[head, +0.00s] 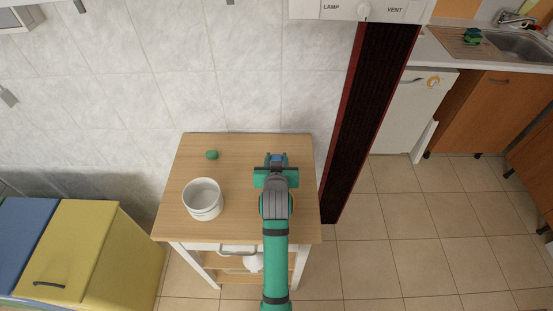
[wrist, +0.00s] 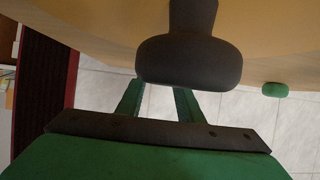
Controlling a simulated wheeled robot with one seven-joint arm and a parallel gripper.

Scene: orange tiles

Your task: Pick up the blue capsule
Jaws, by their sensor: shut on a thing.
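In the head view the blue capsule (head: 278,157) shows as a small blue patch between the fingers of my gripper (head: 277,160). The gripper is shut on it over the back right part of the wooden table top (head: 235,165). Whether the capsule touches the table cannot be told. I cannot tell what that shape is. No blue shows in the wrist view.
A white round pot (head: 203,200) stands on the table's left side. A small green object (head: 211,154) lies behind it; a green object also shows in the wrist view (wrist: 276,90). A dark red-edged panel (head: 362,110) stands right of the table. A yellow cabinet (head: 85,250) is at left.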

